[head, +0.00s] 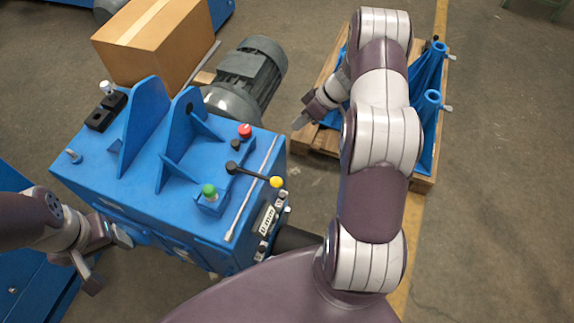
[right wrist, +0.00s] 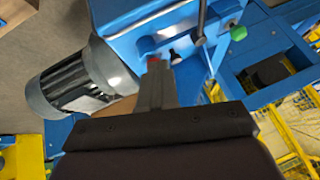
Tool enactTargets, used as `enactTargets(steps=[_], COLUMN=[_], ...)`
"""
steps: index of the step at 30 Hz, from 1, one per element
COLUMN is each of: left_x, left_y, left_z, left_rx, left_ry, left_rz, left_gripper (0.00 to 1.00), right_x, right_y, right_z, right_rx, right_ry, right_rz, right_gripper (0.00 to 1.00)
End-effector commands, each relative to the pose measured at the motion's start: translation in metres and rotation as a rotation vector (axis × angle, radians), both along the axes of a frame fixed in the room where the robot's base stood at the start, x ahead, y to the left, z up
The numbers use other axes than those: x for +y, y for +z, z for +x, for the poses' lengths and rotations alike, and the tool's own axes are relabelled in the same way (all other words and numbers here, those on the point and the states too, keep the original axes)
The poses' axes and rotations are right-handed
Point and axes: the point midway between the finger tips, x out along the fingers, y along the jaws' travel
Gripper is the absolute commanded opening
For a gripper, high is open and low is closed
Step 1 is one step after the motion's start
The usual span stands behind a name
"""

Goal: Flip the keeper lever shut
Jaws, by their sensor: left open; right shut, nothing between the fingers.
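A black lever with a yellow knob (head: 277,182) lies across the top of the blue machine (head: 140,185), its pivot at the black boss. I cannot tell for certain that this is the keeper lever. Part of a black lever (right wrist: 201,22) also shows in the right wrist view. My right gripper (head: 301,121) is beyond the machine's right side, apart from the lever; its fingers (right wrist: 155,70) are shut and empty. In that view they overlap the red button (right wrist: 153,58); contact cannot be told. My left gripper (head: 108,262) is open and empty at the machine's front left side.
A green button (head: 208,190) and a red button (head: 245,130) stand on the machine top near the lever. Upright blue plates (head: 143,125) rise at its left. A grey motor (head: 245,78) and a cardboard box (head: 155,40) are behind. A pallet (head: 425,183) holds blue brackets.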

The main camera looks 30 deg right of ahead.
Motion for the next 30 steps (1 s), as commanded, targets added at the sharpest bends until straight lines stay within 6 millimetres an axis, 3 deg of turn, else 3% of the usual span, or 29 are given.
enactTargets(steps=[3, 6, 17, 30], left_x=[0.000, 0.000, 0.000, 0.000], left_y=[0.002, 0.002, 0.002, 0.010], left_z=[0.000, 0.000, 0.000, 0.000], left_rx=[0.000, 0.000, 0.000, 0.000], left_ry=[0.000, 0.000, 0.000, 0.000], left_rz=[0.000, 0.000, 0.000, 0.000], left_gripper=[0.71, 0.71, 0.71, 0.71], right_x=[-0.014, -0.018, -0.014, 0.034], right_y=[-0.020, -0.025, -0.029, -0.101], right_z=[-0.032, -0.043, -0.042, -0.034], right_rx=[0.123, 0.161, 0.161, 0.163], right_ry=[0.059, 0.079, 0.081, 0.082], right_rz=[0.039, 0.047, 0.046, 0.047], right_gripper=[0.00, 0.00, 0.00, 0.00])
